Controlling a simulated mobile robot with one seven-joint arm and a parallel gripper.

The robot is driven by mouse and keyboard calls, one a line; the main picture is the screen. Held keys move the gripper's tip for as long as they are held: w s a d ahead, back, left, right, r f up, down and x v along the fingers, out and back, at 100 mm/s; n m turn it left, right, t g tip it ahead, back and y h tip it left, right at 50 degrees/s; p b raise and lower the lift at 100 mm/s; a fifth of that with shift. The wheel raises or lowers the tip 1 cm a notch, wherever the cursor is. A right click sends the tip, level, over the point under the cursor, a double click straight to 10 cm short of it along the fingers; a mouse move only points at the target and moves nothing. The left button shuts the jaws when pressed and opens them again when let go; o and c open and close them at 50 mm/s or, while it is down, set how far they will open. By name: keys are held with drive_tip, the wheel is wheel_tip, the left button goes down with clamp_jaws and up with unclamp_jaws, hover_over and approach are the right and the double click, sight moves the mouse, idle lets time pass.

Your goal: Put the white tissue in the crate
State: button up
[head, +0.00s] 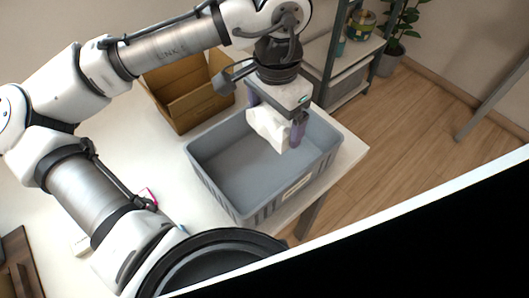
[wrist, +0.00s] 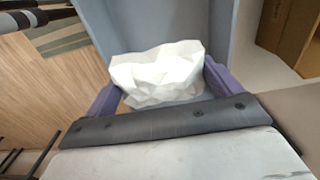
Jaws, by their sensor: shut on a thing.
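The white tissue (head: 268,126) is a crumpled wad held between the two purple fingers of my gripper (head: 276,124). In the wrist view the tissue (wrist: 158,75) fills the space between the fingertips (wrist: 160,85). The grey crate (head: 213,187) stands on the white table. My gripper is over the right back part of the crate, with the tissue above its opening. I cannot tell exactly how far the tissue is above the crate floor. The visible crate floor is empty.
An open cardboard box (head: 190,105) stands behind the crate on the left. A shelf (head: 345,75) with a jar and a potted plant (head: 391,55) are at the back right. A small pink-and-white item (head: 148,194) lies on the white table (head: 178,205) near my arm.

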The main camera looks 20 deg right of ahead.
wheel_tip(320, 180, down, 5)
drive_tip(key=b, duration=0.5)
drive_tip(key=shift+f, duration=0.15)
drive_tip(key=o, duration=0.7)
wheel_tip(320, 180, up, 14)
drive_tip(key=shift+f+p, duration=0.1)
drive_tip(key=shift+p, duration=0.25)
